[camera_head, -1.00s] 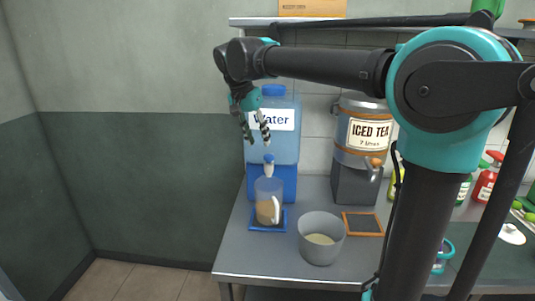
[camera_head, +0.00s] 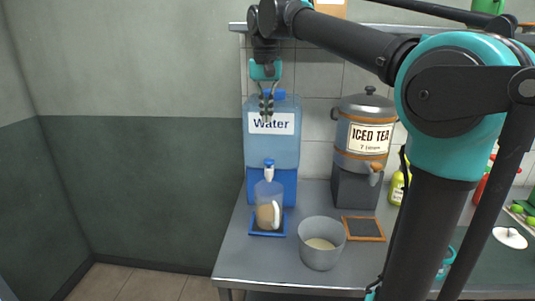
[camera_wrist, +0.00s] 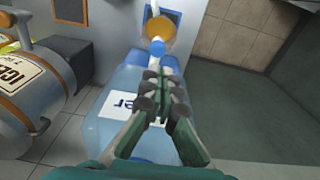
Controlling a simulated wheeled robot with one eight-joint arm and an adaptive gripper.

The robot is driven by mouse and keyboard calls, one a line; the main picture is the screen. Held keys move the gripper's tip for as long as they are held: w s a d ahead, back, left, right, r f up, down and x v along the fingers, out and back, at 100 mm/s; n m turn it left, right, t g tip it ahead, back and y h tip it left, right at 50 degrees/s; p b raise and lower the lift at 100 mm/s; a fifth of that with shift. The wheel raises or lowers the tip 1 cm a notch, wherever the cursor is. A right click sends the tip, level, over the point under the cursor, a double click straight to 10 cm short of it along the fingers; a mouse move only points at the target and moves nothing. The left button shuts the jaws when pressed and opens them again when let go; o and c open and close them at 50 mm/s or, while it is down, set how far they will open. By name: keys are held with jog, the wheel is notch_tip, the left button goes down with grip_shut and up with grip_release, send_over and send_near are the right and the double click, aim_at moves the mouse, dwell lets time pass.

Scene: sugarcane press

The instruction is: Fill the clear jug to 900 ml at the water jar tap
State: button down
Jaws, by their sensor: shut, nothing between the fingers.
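The water jar (camera_head: 286,152), blue and see-through with a "Water" label, stands on a blue base at the back of the counter. My gripper (camera_head: 267,115) is shut and empty, pointing down in front of the jar's label, above the tap. In the wrist view the gripper (camera_wrist: 164,80) overlaps the jar and tap.
A grey pot (camera_head: 320,250) with pale contents stands right of the jug. An iced tea dispenser (camera_head: 362,140) stands right of the jar, with a wood-framed slate (camera_head: 363,229) before it. A shelf (camera_head: 238,27) runs above.

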aim_at(268, 161)
jog(key=f, duration=0.9)
jog(key=w+f, duration=0.1)
jog(key=f, duration=0.3)
jog(key=shift+d+f, duration=0.1)
jog(key=shift+f, duration=0.05)
